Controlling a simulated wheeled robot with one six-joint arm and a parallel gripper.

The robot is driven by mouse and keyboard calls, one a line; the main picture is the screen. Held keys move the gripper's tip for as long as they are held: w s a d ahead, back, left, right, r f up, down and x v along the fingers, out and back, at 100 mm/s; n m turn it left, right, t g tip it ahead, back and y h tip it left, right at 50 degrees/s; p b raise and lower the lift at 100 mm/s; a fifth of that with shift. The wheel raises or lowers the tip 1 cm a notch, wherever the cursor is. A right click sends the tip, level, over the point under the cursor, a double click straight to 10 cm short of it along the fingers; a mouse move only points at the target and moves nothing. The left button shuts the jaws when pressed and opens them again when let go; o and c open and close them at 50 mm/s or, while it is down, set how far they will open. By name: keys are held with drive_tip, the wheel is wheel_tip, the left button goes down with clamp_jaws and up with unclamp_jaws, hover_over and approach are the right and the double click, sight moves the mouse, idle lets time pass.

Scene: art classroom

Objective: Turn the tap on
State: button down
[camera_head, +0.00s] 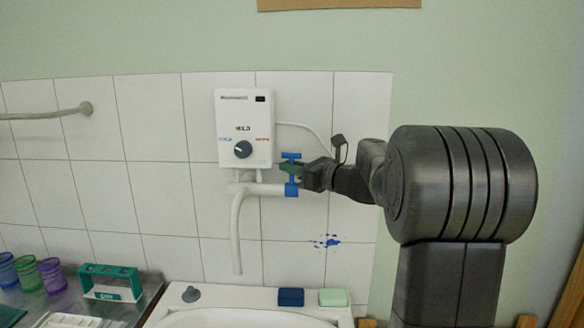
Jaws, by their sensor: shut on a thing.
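The tap (291,188) is a blue fitting on the white pipe below a white wall-mounted water heater. Its blue T-shaped handle (291,156) points up. My gripper (297,172) reaches in from the right, level with the stem just under the handle's crossbar, and is shut on the tap's handle. The dark fingers partly hide the stem, and a dark green part shows beside them. The white spout (236,235) hangs down above the sink (200,300). I see no water coming from its end.
A dark blue sponge (290,297) and a green sponge (333,297) lie on the sink's back rim. Coloured cups (52,275) and a green rack (110,282) stand at left.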

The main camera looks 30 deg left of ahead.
drive_tip(key=shift+s+d+f+b, duration=0.15)
drive_tip(key=shift+s+f+b, duration=0.25)
drive_tip(key=shift+b, duration=0.4)
drive_tip(key=shift+s+d+n+y, duration=0.3)
drive_tip(key=shift+s+n, duration=0.1)
drive_tip(key=shift+n, duration=0.1)
drive_tip(key=c, duration=1.6)
unclamp_jaws()
drive_tip(key=shift+s+r, duration=0.15)
drive_tip(key=shift+o, duration=0.2)
drive_tip(key=shift+d, duration=0.15)
drive_tip(key=s+d+b, duration=0.1)
drive_tip(key=d+b, duration=0.1)
drive_tip(key=d, duration=1.1)
drive_tip(key=shift+d+f, duration=0.25)
drive_tip(key=shift+f, duration=0.1)
